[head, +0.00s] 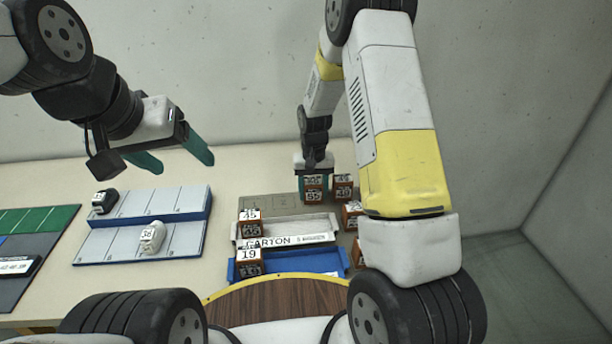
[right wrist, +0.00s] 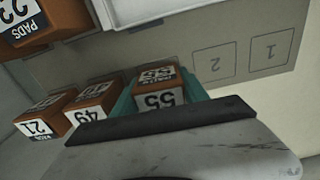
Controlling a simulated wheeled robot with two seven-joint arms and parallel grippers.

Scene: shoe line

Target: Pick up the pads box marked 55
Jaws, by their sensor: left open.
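The pads box marked 55 (head: 314,196) is a small brown box with white labels at the back of the work table. In the right wrist view the box (right wrist: 159,96) sits between the two teal fingers of my right gripper (right wrist: 160,92), one close against each side. My right gripper (head: 314,188) points down over the box in the head view and appears shut on it. I cannot tell whether the box is clear of the surface. My left gripper (head: 172,162) is open and empty above the table at the left.
Boxes marked 49 (right wrist: 93,101) and 21 (right wrist: 45,117) stand beside it. A white carton tray (head: 285,232) and a blue tray (head: 313,262) lie nearer. A blue-edged rack (head: 120,239) with two shoes is at the left. Marked slots 1 and 2 (right wrist: 215,63) are empty.

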